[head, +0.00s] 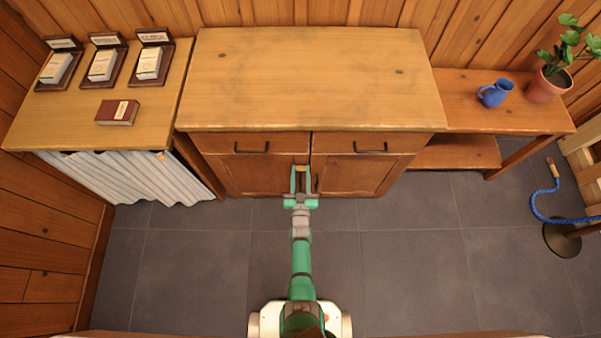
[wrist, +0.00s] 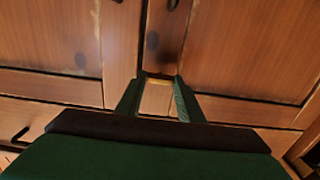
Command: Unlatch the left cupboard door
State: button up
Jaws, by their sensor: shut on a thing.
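The cupboard stands at the back centre in the head view, with a left door (head: 245,178) and a right door (head: 365,176) below two drawers. A small pale wooden latch piece (head: 301,168) sits at the top of the doors near their meeting edges. My gripper (head: 301,171) reaches it from the front, its green fingers one on each side, shut on it. In the wrist view the latch piece (wrist: 156,97) shows between the fingertips. Both doors look closed. The gripper partly hides the left door's inner edge.
Drawer handles (head: 252,150) sit just above the doors. A dark door pull (head: 316,183) is close to the gripper's right side. A curtained counter (head: 60,130) stands left, and a low bench (head: 465,118) stands right. The floor in front is clear.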

jog(key=shift+m, duration=0.3)
jog(key=shift+d+f+m, duration=0.1)
jog(key=shift+d+m, duration=0.05)
jog(key=shift+m, duration=4.15)
jog(key=shift+d+f+m, duration=0.1)
jog(key=shift+m, duration=4.2)
jog(key=o, duration=1.1)
jog(key=shift+c, duration=0.2)
jog(key=shift+s, duration=0.15)
